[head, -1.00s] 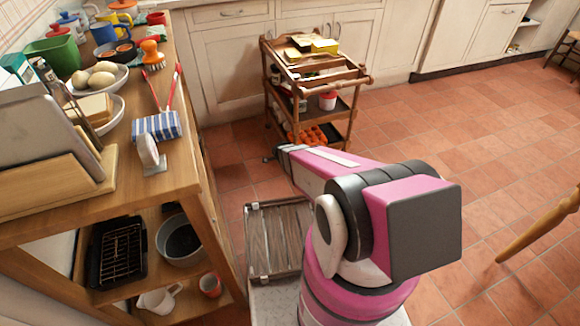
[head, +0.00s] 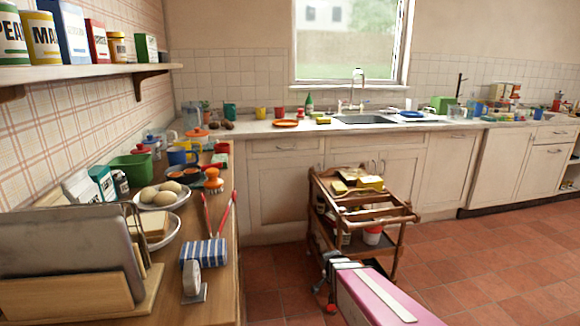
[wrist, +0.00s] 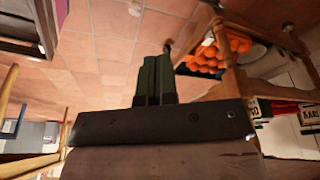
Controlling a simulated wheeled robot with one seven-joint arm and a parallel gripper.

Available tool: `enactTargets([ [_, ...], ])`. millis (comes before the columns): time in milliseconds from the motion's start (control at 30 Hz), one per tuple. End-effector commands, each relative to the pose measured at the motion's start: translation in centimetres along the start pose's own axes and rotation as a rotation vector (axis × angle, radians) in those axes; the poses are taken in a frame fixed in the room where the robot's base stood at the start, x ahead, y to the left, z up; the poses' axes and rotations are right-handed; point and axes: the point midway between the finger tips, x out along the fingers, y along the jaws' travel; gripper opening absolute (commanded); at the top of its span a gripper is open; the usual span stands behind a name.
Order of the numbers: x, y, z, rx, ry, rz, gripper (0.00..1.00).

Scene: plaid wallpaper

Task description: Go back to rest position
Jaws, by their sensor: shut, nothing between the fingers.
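My pink arm reaches in from the bottom right of the head view, low in front of the wooden trolley (head: 400,222). My gripper (head: 327,268) is at the arm's far end, just in front of the trolley's left side; it is small and partly hidden there. In the wrist view my gripper (wrist: 152,60) shows two dark green fingers side by side, shut and empty. Tiled floor lies beyond the fingers, and the trolley's wooden frame (wrist: 232,82) stands close on the right.
The sink counter (head: 262,127) runs along the back. Orange items (wrist: 205,58) lie on the trolley's lower shelf. Floor on the right (head: 500,255) is clear.

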Motion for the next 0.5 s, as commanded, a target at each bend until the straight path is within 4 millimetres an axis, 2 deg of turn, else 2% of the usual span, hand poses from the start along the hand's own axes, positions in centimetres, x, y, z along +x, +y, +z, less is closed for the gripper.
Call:
enactTargets([
  [33, -2.1, 1.1, 0.2, -0.074, -0.021, 0.001, 0.0],
  [300, -9.9, 4.8, 1.4, -0.519, -0.156, -0.034, 0.0],
  [500, -13.7, 6.6, 2.4, -0.763, -0.222, -0.09, 0.0],
])
